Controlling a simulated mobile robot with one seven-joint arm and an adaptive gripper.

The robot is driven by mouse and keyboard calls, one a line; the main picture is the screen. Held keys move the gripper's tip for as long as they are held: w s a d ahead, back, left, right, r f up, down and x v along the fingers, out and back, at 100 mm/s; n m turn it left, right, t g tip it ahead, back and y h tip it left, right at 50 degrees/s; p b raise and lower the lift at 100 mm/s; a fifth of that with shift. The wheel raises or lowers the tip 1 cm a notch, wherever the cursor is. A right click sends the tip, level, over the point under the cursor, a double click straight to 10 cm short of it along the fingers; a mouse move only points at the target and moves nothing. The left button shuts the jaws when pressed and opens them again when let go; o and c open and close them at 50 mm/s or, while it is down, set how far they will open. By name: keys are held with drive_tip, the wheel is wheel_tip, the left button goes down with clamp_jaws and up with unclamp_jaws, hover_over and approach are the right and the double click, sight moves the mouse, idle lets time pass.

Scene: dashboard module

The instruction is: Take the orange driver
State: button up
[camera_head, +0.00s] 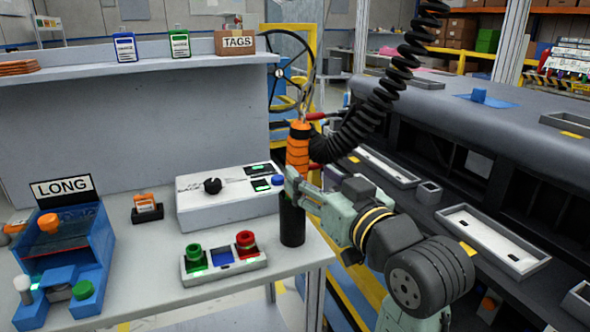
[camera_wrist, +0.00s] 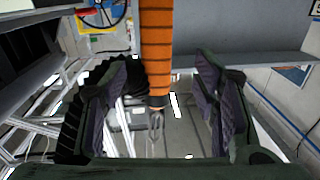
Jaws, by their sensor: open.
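The orange driver (camera_head: 299,150) hangs upright from a hook and cord at its top, above the right end of the workbench. It has dark bands around its orange body. Below it is a black cylinder (camera_head: 292,220) by the bench's right edge; I cannot tell whether the two are joined. In the wrist view the orange driver (camera_wrist: 157,50) comes down from the top centre, with a metal loop at its end. My gripper (camera_wrist: 165,100) is open, with one finger on each side of the driver's line. In the head view my gripper (camera_head: 291,183) is beside the driver, partly hidden.
A black coiled hose (camera_head: 365,118) hangs close to the driver's right. On the bench (camera_head: 155,285) are a white control box (camera_head: 225,198), a red and green button box (camera_head: 223,262) and a blue LONG fixture (camera_head: 65,255). The grey dashboard module (camera_head: 470,115) stands at the right.

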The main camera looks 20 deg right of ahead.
sight(302, 166)
drive_tip(key=w, duration=0.2)
drive_tip(key=w+p, duration=0.1)
drive_tip(key=w, duration=0.2)
drive_tip(key=w+p, duration=0.1)
drive_tip(key=w, duration=0.2)
drive_tip(key=shift+a+f, duration=0.1)
drive_tip(key=shift+a, duration=0.15)
drive_tip(key=shift+s, duration=0.1)
clamp_jaws()
idle(0.5)
